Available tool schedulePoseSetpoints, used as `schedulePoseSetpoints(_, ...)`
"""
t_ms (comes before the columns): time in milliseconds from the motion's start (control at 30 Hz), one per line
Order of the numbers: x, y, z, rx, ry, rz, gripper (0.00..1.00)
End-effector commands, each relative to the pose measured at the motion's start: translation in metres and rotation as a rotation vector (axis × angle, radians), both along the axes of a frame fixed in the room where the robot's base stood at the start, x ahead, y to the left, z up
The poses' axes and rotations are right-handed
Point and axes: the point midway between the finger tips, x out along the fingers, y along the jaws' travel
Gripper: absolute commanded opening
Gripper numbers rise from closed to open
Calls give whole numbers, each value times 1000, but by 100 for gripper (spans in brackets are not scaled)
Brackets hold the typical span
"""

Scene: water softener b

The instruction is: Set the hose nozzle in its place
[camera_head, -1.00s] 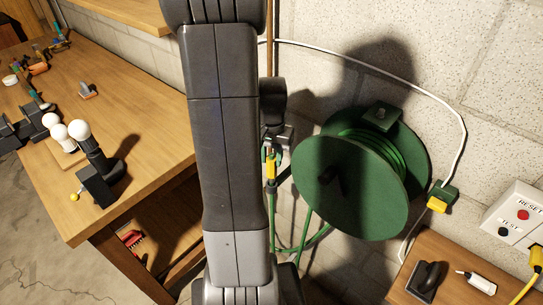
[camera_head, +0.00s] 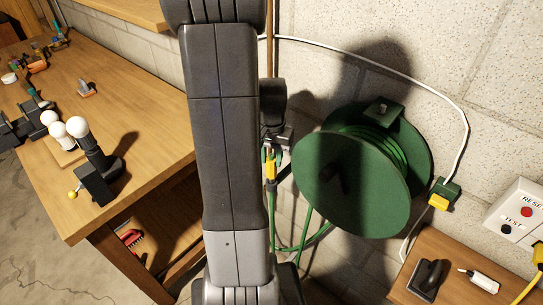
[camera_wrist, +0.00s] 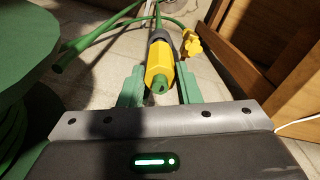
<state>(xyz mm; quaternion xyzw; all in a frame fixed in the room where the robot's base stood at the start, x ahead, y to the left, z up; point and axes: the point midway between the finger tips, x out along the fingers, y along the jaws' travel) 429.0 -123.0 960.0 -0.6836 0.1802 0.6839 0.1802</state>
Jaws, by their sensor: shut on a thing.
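The yellow hose nozzle (camera_wrist: 159,68) has a dark collar and sits between the two green fingers of my gripper (camera_wrist: 160,88) in the wrist view. The gripper is shut on it. In the head view the nozzle (camera_head: 271,167) hangs below my gripper (camera_head: 271,152), partly hidden by my arm, left of the green hose reel (camera_head: 349,188). A green hose (camera_head: 312,238) runs below the reel. A green bracket (camera_head: 382,110) is on top of the reel. I cannot tell which spot is the nozzle's place.
A green and yellow piece (camera_head: 440,201) is at the wall right of the reel, near a white cable. A small wooden table (camera_head: 455,262) is at lower right. A workbench (camera_head: 150,110) with bulbs fills the left. In the wrist view a yellow tap-like part (camera_wrist: 191,43) lies beyond the nozzle.

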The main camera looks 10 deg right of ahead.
Motion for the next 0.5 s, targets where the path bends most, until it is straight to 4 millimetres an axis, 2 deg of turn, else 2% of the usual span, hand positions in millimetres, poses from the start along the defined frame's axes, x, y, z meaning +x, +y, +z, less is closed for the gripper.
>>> schedulePoseSetpoints(500,0,0,-17,0,0,0,8)
